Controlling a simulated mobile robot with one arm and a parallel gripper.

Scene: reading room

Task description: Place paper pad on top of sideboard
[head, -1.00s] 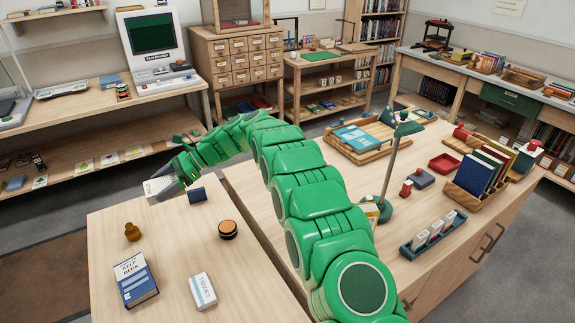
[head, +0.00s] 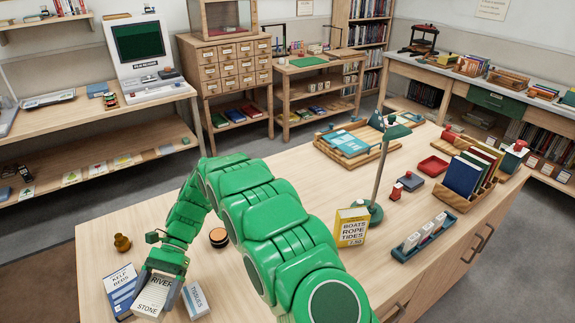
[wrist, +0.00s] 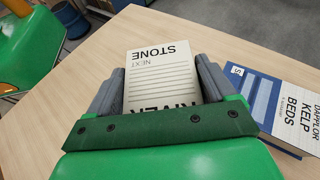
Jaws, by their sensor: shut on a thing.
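A white pad with ruled lines and the words RIVER and STONE (head: 153,295) is between the fingers of my gripper (wrist: 160,85). It looks like the paper pad, and its printed face also shows in the wrist view (wrist: 160,62). The gripper is shut on it, at the near left of the head view. The pad is over a light wooden top (head: 105,225); I cannot tell whether it touches that top. A wooden cabinet with dark handles (head: 440,262) stands at the right. I cannot tell which piece is the sideboard.
The blue KELP BEDS book (head: 121,285) lies left of the pad, and the TISSUES box (head: 196,300) lies close on its right. A brown knobbed object (head: 122,243) and a round dark-rimmed item (head: 218,237) stand behind. A green lamp (head: 385,165) rises at centre right.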

